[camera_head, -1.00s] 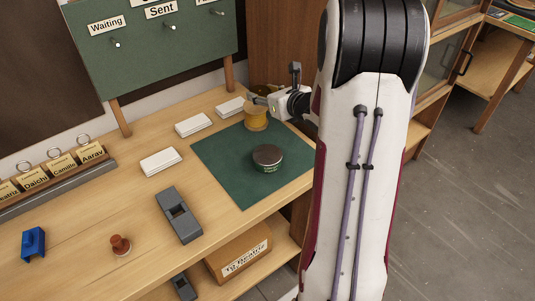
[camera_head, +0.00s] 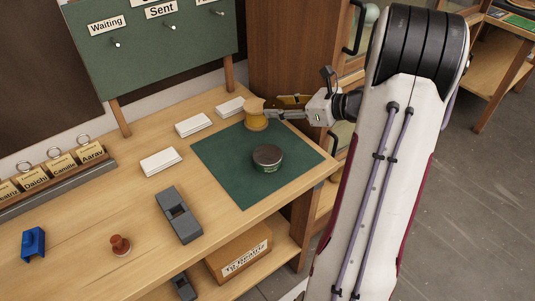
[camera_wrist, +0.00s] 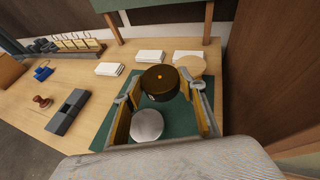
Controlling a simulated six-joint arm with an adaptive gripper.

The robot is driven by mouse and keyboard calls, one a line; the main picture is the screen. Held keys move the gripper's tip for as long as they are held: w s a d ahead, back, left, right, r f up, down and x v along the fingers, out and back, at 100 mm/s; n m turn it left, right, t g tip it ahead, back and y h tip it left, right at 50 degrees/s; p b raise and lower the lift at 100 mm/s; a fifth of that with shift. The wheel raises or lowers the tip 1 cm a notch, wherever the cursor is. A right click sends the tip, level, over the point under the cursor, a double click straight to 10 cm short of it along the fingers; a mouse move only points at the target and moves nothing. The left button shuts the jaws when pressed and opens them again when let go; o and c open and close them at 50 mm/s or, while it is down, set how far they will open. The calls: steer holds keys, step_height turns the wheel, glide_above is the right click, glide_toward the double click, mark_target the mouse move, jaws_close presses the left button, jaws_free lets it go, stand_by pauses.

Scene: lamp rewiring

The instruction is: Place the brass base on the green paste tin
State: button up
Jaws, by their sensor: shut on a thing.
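The brass base (camera_wrist: 160,83) shows in the wrist view as a dark round piece between my fingertips. In the head view the brass base (camera_head: 256,122) looks yellow, at the far edge of the green mat. My gripper (camera_wrist: 161,86) is shut on it from the sides; it also shows in the head view (camera_head: 266,108). I cannot tell whether the base touches the surface. The green paste tin (camera_head: 267,158), with a grey lid, stands upright on the mat, nearer than the base. In the wrist view the tin (camera_wrist: 147,125) is below the base, apart from it.
A pale round piece (camera_wrist: 192,65) is close behind the base. White paper stacks (camera_head: 193,124) lie left of the green mat (camera_head: 225,165). A grey block (camera_head: 179,215), a red-brown stamp (camera_head: 120,245) and a blue item (camera_head: 33,243) are farther left. A wooden cabinet (camera_head: 290,50) stands behind.

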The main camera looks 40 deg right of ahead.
steer(key=s+a+n+y, duration=0.1)
steer(key=s+a+g+y, duration=0.1)
steer(key=a, duration=0.1)
steer(key=s+a+n, duration=0.1)
steer(key=shift+s+a+f+n+y, duration=0.2)
steer(key=shift+a+n+y, duration=0.1)
steer(key=shift+a+y, duration=0.1)
glide_above(274, 156)
steer(key=shift+w+f, duration=0.1)
steer(key=shift+f, duration=3)
steer(key=shift+f, duration=1.9)
steer(key=shift+f, duration=0.15)
steer(key=o, duration=1.4)
